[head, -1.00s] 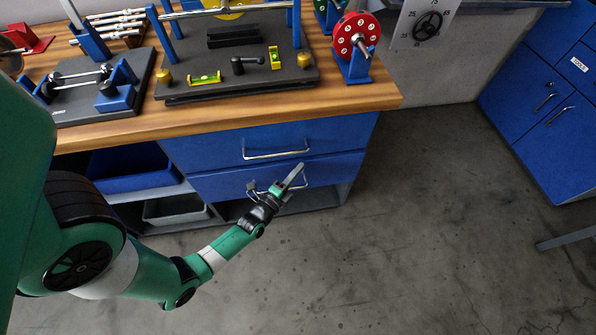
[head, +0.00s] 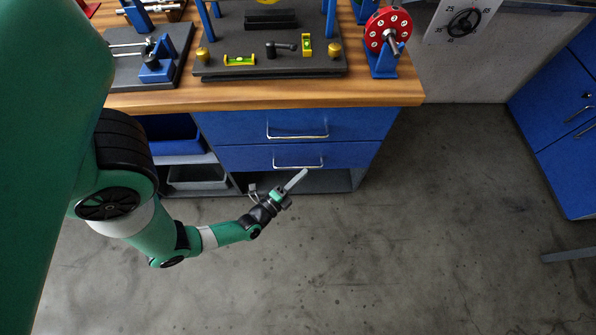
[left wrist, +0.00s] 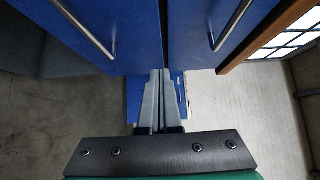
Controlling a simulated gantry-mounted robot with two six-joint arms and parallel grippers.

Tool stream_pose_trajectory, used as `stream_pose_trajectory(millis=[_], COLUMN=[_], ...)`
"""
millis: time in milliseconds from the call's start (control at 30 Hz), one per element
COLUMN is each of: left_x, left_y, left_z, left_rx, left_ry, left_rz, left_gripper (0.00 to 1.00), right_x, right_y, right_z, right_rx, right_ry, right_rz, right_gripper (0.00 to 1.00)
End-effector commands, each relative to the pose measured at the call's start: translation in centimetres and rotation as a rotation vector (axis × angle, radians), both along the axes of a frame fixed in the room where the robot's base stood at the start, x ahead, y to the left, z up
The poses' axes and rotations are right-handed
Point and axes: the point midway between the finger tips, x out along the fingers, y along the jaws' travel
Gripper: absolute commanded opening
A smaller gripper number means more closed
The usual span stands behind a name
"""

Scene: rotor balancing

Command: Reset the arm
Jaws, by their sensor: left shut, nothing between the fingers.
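My left gripper (head: 298,180) is in front of the workbench's lower drawer in the head view, below the bench top and over the grey floor. Its fingers are shut together and empty; they also show closed in the left wrist view (left wrist: 158,95). The two blue drawers (head: 352,126) of the bench are closed, each with a metal bar handle. My green left arm comes in from the left. My right gripper is not in either view.
The wooden bench top (head: 300,93) holds a dark plate (head: 215,70) with yellow spirit levels, and a red disc (head: 388,30) on a blue stand. Blue cabinets (head: 560,130) stand at the right. The floor (head: 430,220) between is clear.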

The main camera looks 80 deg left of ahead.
Motion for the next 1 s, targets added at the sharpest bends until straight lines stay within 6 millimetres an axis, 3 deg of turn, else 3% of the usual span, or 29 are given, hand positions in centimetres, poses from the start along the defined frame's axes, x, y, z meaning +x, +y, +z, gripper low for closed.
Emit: stream_pose_trajectory(millis=[233, 700, 767, 867, 967, 1000], left_x=[-1.8, -1.6, -0.4, 3.6, 8.8, 10.9], left_y=[-1.7, -1.8, -1.8, -1.7, -1.7, -1.8], left_z=[0.0, 0.6, 1.7, 5.4, 11.7, 14.7], left_rx=[-0.001, 0.0, 0.006, 0.027, 0.062, 0.081], left_ry=[0.002, -0.001, -0.022, -0.102, -0.241, -0.305], left_rz=[-0.003, -0.009, -0.02, -0.049, -0.082, -0.097], left_gripper=[0.0, 0.0, 0.0, 0.0, 0.0, 0.0], right_x=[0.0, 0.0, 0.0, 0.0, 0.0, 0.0], right_y=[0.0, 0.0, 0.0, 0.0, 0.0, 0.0], right_z=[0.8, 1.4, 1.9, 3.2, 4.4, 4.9], right_rx=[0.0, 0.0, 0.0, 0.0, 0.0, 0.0], right_ry=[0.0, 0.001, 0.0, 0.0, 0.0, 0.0], right_rz=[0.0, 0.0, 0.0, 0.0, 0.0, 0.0], right_gripper=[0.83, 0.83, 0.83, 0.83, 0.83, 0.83])
